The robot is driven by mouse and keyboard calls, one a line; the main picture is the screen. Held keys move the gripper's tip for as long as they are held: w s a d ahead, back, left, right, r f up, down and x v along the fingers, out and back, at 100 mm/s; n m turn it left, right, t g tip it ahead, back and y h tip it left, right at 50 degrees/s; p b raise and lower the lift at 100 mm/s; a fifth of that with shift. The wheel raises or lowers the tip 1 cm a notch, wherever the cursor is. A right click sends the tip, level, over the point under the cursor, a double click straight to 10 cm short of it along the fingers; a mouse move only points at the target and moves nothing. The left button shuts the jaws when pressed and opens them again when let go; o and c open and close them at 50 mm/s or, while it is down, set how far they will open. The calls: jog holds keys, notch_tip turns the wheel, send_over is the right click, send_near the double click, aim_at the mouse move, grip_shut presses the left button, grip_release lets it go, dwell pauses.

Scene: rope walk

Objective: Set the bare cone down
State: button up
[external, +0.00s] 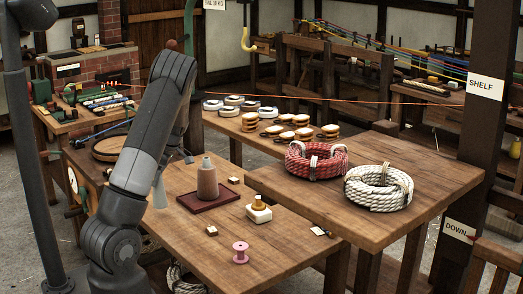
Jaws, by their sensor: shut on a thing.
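A pale grey bare cone (160,190) shows in part just right of my arm's lower link, over the left part of the near table. Its upper part is hidden behind the arm. My gripper (186,156) is mostly hidden behind the same link; only a small dark edge shows, and it is shut on the bare cone. I cannot tell whether the cone's base touches the table. A second cone (207,181), wound in brown with a grey tip, stands upright on a dark red tray (226,198) to the right.
A white block with a yellow-brown top (258,210), a pink spool (240,253) and small pale blocks lie on the near table (190,228). Red (316,160) and white (379,188) rope coils lie on the right table. A round wooden piece (108,149) is at the left.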

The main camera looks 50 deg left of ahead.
aim_at(158, 187)
jog(key=shift+f, duration=2)
jog(key=shift+f, duration=0.1)
jog(key=o, duration=1)
jog(key=v, duration=1.2)
